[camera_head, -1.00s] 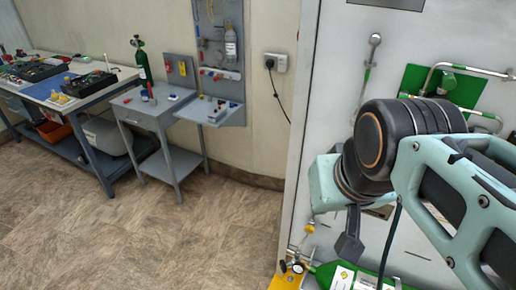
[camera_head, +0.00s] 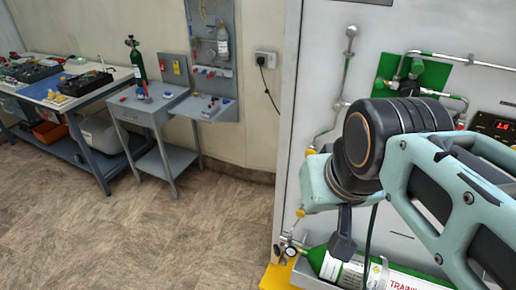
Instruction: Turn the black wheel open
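I cannot make out a black wheel for sure in this view. A green cylinder (camera_head: 325,263) with a white label lies at the bottom right, in front of a grey panel. A small gauge (camera_head: 290,251) and thin fittings sit by its left end. My gripper (camera_head: 342,248) shows only as a dark finger-like part below my teal arm, overlapping the cylinder in the picture. I cannot tell whether it touches anything or is open or shut. My arm hides part of the panel.
A green plate with valves and pipes (camera_head: 440,76) and a red-digit display (camera_head: 497,127) are on the panel. A grey stand (camera_head: 150,112) and a workbench (camera_head: 97,86) stand at the left. The floor (camera_head: 210,230) between is clear.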

